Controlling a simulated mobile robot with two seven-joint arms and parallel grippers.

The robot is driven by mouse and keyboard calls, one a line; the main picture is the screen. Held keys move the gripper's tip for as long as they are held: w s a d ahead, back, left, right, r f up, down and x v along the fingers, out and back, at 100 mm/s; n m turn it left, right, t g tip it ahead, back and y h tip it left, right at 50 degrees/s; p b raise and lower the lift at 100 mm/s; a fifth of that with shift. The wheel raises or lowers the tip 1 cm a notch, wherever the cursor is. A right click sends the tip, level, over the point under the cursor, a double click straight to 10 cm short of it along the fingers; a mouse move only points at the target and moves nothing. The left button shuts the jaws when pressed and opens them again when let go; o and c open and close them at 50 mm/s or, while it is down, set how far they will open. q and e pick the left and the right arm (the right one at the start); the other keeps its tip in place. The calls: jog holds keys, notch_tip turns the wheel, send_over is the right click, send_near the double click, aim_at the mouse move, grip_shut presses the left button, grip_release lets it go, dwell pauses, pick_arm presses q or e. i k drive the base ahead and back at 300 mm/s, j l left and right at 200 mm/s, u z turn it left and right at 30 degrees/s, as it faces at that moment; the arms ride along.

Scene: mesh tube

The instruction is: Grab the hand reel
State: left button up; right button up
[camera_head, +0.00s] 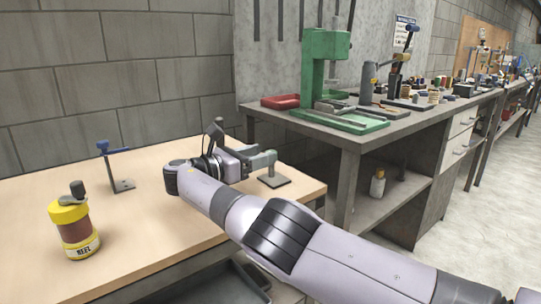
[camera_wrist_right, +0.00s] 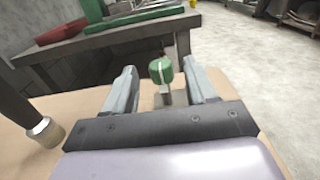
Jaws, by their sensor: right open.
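A spool labelled "REEL" (camera_head: 77,229), with yellow ends, a brown winding and a dark crank on top, stands upright at the left front of the wooden table (camera_head: 150,262). My right gripper (camera_head: 262,160) is well to its right, near the table's far right corner. In the right wrist view my right gripper (camera_wrist_right: 170,85) is open, its two fingers apart. A small stand with a green rounded top (camera_wrist_right: 161,70) shows between and beyond the fingers; I cannot tell whether they touch it. Its flat base (camera_head: 274,181) shows in the head view. My left gripper is not in view.
A blue-handled stand (camera_head: 120,184) is on the table behind the reel. A grey workbench (camera_head: 345,142) with a green press (camera_head: 325,62) and a red tray (camera_head: 281,102) stands behind to the right. The table between the reel and my right arm is clear.

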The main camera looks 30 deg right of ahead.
aim_at(73, 224)
jog(key=k, duration=1)
